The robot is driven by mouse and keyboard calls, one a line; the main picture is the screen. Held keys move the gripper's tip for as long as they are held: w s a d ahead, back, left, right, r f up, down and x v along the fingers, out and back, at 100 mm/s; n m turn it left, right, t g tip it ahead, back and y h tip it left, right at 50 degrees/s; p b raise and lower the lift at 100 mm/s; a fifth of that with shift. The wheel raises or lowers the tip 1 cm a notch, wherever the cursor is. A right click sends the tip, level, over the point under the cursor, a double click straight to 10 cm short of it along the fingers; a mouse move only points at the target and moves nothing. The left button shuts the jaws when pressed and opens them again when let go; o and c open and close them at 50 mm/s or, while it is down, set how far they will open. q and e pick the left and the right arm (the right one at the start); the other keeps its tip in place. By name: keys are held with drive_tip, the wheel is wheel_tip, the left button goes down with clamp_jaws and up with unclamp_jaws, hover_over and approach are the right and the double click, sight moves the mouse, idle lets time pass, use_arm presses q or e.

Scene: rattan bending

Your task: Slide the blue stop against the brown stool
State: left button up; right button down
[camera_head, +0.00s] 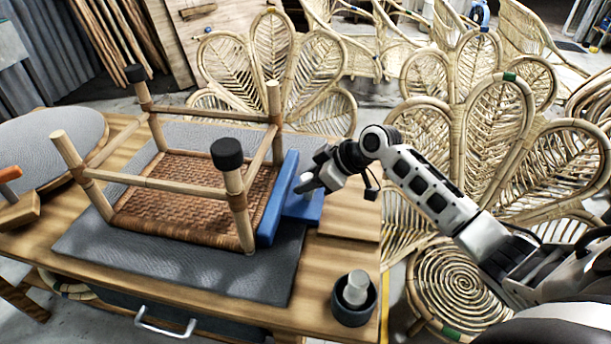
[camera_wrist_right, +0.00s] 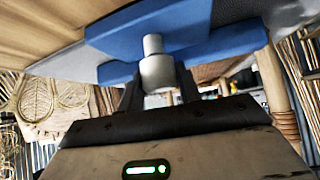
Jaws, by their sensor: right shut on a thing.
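The brown stool (camera_head: 180,191) lies upside down on a grey mat (camera_head: 160,262) on the wooden workbench, its woven seat down and its legs up. Two legs carry black caps. The blue stop (camera_head: 278,200) stands along the stool's right side, touching or very close to it; I cannot tell which. My right gripper (camera_head: 306,182) is at the stop's right side, shut on its light grey knob. In the right wrist view, the knob (camera_wrist_right: 157,66) sits between the fingers, with the blue stop (camera_wrist_right: 175,32) beyond it. My left gripper is not in view.
A black cup (camera_head: 354,302) with a grey cylinder stands at the bench's front right. A round grey-topped piece (camera_head: 45,150) and an orange-handled tool (camera_head: 18,208) lie at the left. Rattan chairs (camera_head: 480,130) fill the floor behind and right of the bench.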

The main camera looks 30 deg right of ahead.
drive_tip(key=shift+r, duration=0.1)
drive_tip(key=c, duration=1)
unclamp_jaws()
drive_tip(key=shift+a, duration=0.1)
drive_tip(key=shift+o, duration=0.2)
drive_tip(key=v, duration=1.6)
